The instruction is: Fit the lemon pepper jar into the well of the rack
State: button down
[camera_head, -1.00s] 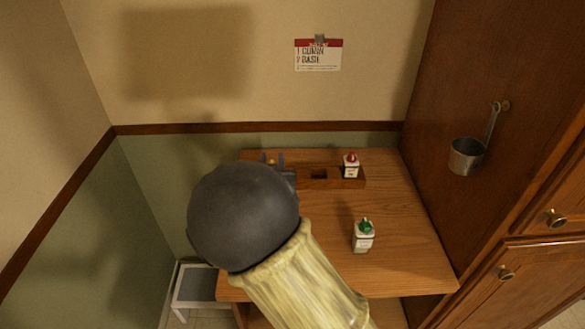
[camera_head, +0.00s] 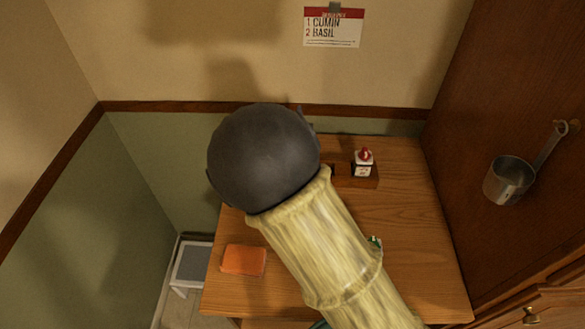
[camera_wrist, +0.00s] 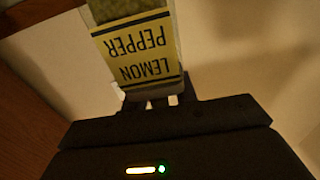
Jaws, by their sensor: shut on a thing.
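The lemon pepper jar (camera_wrist: 138,50) fills the upper middle of the wrist view, its yellow label upside down in that picture. My gripper (camera_wrist: 160,101) is shut on the jar's end nearest the camera. In the head view my dark round wrist hides both jar and fingers. The wooden rack (camera_head: 346,181) stands at the back of the counter, its left part hidden behind my wrist. A red-capped jar (camera_head: 363,164) sits at the rack's right end. The open well is not clearly visible now.
An orange block or sponge (camera_head: 244,260) lies at the counter's front left. A green-capped jar (camera_head: 376,242) is mostly hidden behind my arm. A card reading cumin, basil (camera_head: 332,28) hangs on the wall. A metal pot (camera_head: 509,180) hangs at right. The counter's right side (camera_head: 415,225) is clear.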

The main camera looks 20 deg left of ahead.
jog(key=shift+s+r, duration=0.1)
jog(key=shift+f+p, duration=0.4)
jog(key=shift+f, duration=2.55)
jog(key=shift+f, duration=0.1)
jog(key=shift+f+p, duration=0.3)
jog(key=shift+f, duration=1.7)
jog(key=shift+f, duration=0.15)
jog(key=c, duration=1.1)
grip_release()
